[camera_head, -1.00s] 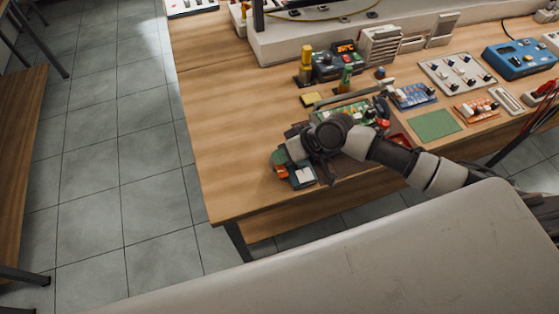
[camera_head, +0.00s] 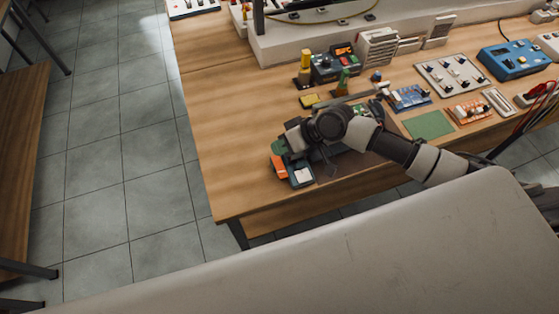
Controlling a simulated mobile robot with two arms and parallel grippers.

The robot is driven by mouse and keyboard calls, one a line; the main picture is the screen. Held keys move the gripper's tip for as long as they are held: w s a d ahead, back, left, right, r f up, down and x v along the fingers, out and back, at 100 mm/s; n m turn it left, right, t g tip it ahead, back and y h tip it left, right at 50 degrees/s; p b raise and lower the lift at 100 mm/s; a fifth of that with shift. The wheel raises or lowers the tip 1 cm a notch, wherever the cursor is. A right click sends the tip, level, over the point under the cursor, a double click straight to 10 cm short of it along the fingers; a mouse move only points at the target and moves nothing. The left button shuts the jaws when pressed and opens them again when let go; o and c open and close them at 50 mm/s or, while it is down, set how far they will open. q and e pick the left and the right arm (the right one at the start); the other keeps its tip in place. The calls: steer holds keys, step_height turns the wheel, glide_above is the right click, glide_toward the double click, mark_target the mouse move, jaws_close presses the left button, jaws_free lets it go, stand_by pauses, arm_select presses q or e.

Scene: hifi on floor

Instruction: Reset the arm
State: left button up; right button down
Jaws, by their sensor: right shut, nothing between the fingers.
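My right arm comes in from the right edge over the wooden workbench (camera_head: 225,130). My right gripper (camera_head: 296,143) is over the bench near its front left part and looks shut and empty; its fingertips are small and dark, hard to make out. Just below it lie an orange piece (camera_head: 278,166) and a dark box with a pale top (camera_head: 301,174). A green part (camera_head: 279,147) shows beside the gripper. The arm hides part of a green circuit board (camera_head: 360,108). My left gripper is out of view.
Behind the arm stand a yellow-topped post (camera_head: 305,68), a blue board (camera_head: 410,97), a green mat (camera_head: 428,124), a white knob panel (camera_head: 456,73) and a blue device (camera_head: 515,58). The bench's left part is bare. Tiled floor (camera_head: 100,160) is open to the left.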

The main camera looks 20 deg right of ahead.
steer(key=shift+f, duration=0.1)
stand_by(0.7)
steer(key=shift+s+a, duration=0.25)
steer(key=shift+s, duration=0.05)
steer(key=s+a+n+h, duration=0.15)
steer(key=s+a, duration=0.25)
steer(key=s, duration=0.5)
steer(key=s+d+r+m+h, duration=0.2)
steer(key=s+d+m+h, duration=0.2)
steer(key=s+d+h, duration=0.55)
steer(key=s+d+f+g+y+b, duration=0.1)
steer(key=s+f, duration=0.1)
steer(key=f, duration=1.2)
steer(key=s+d+f+y+b, duration=0.1)
steer(key=f+y, duration=0.1)
steer(key=f, duration=1.3)
steer(key=s+d+f+g+b, duration=0.1)
steer(key=s+d+f+b, duration=0.1)
steer(key=s+f, duration=1.4)
steer(key=shift+s+d+f+h, duration=0.15)
steer(key=shift+d+f+h, duration=0.2)
steer(key=shift+f, duration=0.2)
